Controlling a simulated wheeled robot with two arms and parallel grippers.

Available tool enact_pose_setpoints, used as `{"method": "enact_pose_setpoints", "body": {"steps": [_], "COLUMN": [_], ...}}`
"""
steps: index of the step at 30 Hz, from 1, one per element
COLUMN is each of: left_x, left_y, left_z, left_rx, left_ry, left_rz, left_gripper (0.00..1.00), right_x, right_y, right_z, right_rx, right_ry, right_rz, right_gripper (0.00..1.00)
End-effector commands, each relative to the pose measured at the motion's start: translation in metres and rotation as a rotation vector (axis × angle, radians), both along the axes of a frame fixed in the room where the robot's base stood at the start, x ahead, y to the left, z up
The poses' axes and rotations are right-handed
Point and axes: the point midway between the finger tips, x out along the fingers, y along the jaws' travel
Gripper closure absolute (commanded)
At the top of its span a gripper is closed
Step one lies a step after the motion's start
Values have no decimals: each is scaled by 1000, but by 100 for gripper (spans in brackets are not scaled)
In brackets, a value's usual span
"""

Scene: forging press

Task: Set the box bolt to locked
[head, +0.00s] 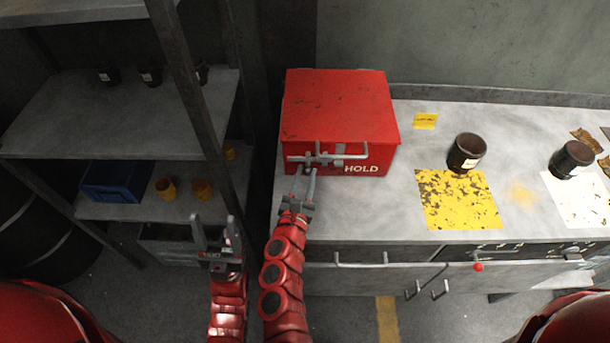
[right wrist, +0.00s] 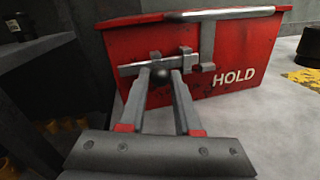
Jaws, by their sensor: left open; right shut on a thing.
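The red box (head: 338,108) marked HOLD stands shut on the left end of the grey bench. Its grey sliding bolt (head: 312,158) lies level across the front, under a bar handle (right wrist: 230,14). The bolt (right wrist: 185,62) also shows in the right wrist view, with a small dark knob (right wrist: 160,75) hanging from it. My right gripper (head: 306,172) is shut on that knob, one fingertip on each side. The fingertips hide part of the bolt, and I cannot tell how far it is slid. My left gripper (head: 214,224) is open and empty, left of the bench.
A metal shelf (head: 120,115) with a blue bin (head: 112,181) and orange cups stands at the left. Dark jars (head: 466,152) stand on the bench near a worn yellow mat (head: 457,200) and a white mat (head: 582,200). Drawer handles (head: 385,258) stick out below the bench top.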

Motion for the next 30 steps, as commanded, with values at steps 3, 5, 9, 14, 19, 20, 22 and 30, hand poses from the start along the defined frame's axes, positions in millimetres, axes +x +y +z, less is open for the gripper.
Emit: {"method": "enact_pose_setpoints", "body": {"steps": [3,5,9,14,19,20,22,30], "left_x": [0,0,0,0,0,0,0,0], "left_y": [0,0,0,0,0,0,0,0], "left_z": [-10,-15,-27,-29,-28,-28,-28,-28], "left_rx": [0,0,0,0,0,0,0,0], "left_ry": [0,0,0,0,0,0,0,0], "left_rz": [0,0,0,0,0,0,0,0], "left_gripper": [39,39,39,39,39,39,39,39], "right_x": [0,0,0,0,0,0,0,0], "right_y": [-9,-16,-31,-38,-38,-38,-39,-38], "right_z": [-4,-4,-4,-1,0,0,0,0], "right_rx": [2,2,2,1,1,1,1,1], "right_ry": [-1,-1,-2,-2,-2,-1,-1,-2], "right_rz": [-4,-7,-6,-2,-3,-4,-4,-2], "right_gripper": [100,100,100,100,100,100,59,39]}}
